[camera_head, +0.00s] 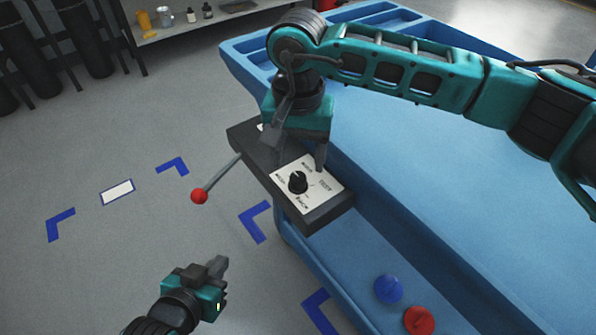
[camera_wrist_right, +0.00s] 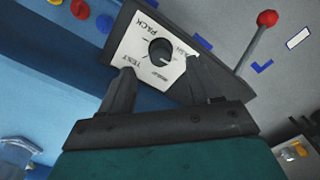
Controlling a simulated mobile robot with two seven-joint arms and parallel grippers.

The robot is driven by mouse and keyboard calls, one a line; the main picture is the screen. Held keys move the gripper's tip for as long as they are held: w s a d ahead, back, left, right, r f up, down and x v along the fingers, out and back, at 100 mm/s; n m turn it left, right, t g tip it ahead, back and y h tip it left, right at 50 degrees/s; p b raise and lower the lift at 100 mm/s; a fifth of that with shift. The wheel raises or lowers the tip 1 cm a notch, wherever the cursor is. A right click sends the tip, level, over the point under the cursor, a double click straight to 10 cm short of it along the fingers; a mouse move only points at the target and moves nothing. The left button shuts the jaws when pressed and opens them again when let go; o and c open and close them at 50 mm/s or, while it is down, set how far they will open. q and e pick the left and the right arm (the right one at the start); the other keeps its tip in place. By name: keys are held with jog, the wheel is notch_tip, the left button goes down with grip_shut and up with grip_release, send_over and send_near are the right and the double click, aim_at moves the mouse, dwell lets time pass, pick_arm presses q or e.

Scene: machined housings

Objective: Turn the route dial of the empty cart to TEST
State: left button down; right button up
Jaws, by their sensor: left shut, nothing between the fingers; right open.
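The route dial is a black round knob (camera_head: 298,182) on a white label plate on a dark box (camera_head: 328,212) at the blue cart's (camera_head: 240,62) edge. In the right wrist view the knob (camera_wrist_right: 161,50) has PACK and TEST printed on its left side; which word its pointer marks is not clear. My right gripper (camera_head: 299,158) is over the plate, open, its fingers apart. In its wrist view the fingertips (camera_wrist_right: 158,68) lie to either side below the knob, seemingly not touching it. My left gripper (camera_head: 218,265) is shut and empty, low over the floor.
A lever with a red ball (camera_head: 199,196) sticks out left from the box. A blue disc (camera_head: 388,289) and a red disc (camera_head: 419,320) sit on the cart's side ledge. Blue corner marks (camera_head: 172,166) lie on the open floor. A shelf with bottles stands behind.

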aim_at(298, 176)
notch_tip(298, 176, down, 5)
jog(key=shift+r, duration=0.1)
dwell(0.3)
jog(key=c, duration=1)
